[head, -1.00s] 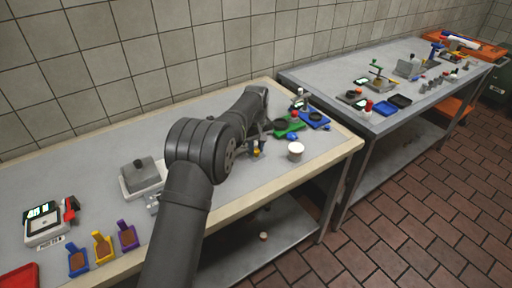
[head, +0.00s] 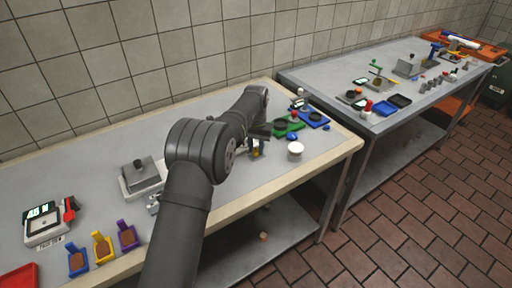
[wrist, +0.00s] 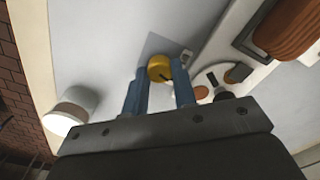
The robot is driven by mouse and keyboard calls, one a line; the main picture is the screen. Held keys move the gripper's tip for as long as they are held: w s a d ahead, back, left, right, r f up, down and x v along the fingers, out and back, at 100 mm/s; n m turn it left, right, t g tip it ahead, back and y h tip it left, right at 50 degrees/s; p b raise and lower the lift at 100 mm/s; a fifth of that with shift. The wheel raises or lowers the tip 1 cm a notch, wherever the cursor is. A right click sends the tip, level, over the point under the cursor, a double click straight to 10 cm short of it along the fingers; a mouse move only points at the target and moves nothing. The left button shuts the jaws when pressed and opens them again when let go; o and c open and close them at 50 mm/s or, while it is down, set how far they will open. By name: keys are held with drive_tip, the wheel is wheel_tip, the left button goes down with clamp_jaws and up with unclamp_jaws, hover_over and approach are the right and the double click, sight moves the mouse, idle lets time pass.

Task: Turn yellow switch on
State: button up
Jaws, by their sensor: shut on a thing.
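The yellow switch (wrist: 159,66) shows in the wrist view as a round yellow knob with a dark mark. It sits between the blue fingertips of my gripper (wrist: 160,80), which is shut on it. In the head view a small yellow piece (head: 257,150) shows below my gripper (head: 250,138), over the near table. The arm hides most of the area around it there.
A white round container (head: 295,150) stands right of my gripper; it also shows in the wrist view (wrist: 72,110). A white device with a brown part (wrist: 285,28) lies close on the wrist view's right. Green (head: 288,128) and blue (head: 314,118) boards lie beyond.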

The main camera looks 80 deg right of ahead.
sight(256, 150)
drive_tip(key=shift+m, duration=1.2)
drive_tip(key=o, duration=1)
drive_tip(key=shift+r, duration=0.1)
wheel_tip(256, 150, up, 17)
drive_tip(key=shift+r, duration=0.15)
wheel_tip(256, 150, down, 18)
drive_tip(key=shift+r, duration=0.25)
